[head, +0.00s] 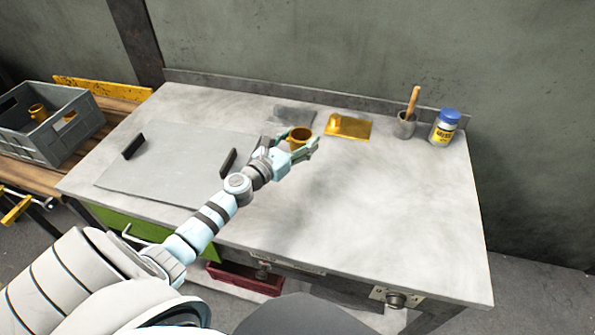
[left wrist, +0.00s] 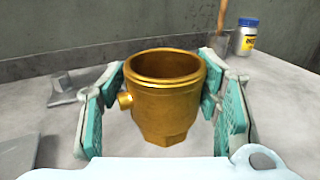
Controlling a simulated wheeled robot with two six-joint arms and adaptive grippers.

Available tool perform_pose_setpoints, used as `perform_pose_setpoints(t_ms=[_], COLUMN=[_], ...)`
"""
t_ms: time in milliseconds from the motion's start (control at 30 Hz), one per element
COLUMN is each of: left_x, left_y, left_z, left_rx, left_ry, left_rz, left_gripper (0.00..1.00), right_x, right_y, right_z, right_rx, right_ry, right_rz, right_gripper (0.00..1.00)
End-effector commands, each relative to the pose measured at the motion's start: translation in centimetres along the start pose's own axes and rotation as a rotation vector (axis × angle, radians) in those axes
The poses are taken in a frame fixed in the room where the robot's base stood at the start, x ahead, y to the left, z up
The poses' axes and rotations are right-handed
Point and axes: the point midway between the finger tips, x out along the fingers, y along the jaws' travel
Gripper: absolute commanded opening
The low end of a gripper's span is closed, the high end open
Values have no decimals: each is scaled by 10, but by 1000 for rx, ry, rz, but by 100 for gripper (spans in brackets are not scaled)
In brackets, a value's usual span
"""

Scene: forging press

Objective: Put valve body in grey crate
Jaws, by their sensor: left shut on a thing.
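The valve body, a brass-coloured hollow cup with a small side stub (left wrist: 165,108), is between the fingers of my left gripper (head: 299,143) over the back middle of the table. It also shows in the head view (head: 299,135). My left gripper (left wrist: 163,110) is shut on it, with teal pads on both sides. The valve body is upright; I cannot tell whether its base touches the table. The grey crate (head: 58,140) stands at the far left on a wooden bench, with brass-coloured parts (head: 38,112) inside. My right gripper is not in view.
A grey sheet (head: 165,180) with two dark upright blocks lies on the table's left (head: 75,183). A yellow plate (head: 348,126), a pot with a brush (head: 405,124) and a blue-lidded jar (head: 444,128) are at the back right. The front right is clear.

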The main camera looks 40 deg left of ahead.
Motion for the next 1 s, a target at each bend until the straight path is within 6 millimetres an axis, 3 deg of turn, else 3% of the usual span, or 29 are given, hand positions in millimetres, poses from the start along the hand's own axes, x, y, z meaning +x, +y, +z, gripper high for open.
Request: perform_pose_setpoints(t_ms=[33, 167, 367, 733, 767, 867, 1000], left_x=[0, 0, 1, 1, 0, 0, 0], left_y=[0, 0, 0, -1, 0, 0, 0], left_z=[-14, -23, -60, -60, -59, -59, -59], left_rx=[-1, 0, 0, 1, 1, 0, 1], left_ry=[-3, -3, -3, -3, -1, -1, -1], left_rz=[-1, -1, -1, -2, -1, -2, -2], left_gripper=[1, 1, 1, 1, 62, 78, 78], right_x=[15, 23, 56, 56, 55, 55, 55], right_y=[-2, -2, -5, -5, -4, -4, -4], right_z=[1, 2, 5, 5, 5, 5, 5], right_rx=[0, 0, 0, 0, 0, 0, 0], right_ry=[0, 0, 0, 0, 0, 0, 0], right_rz=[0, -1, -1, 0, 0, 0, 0], right_gripper=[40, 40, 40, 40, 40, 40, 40])
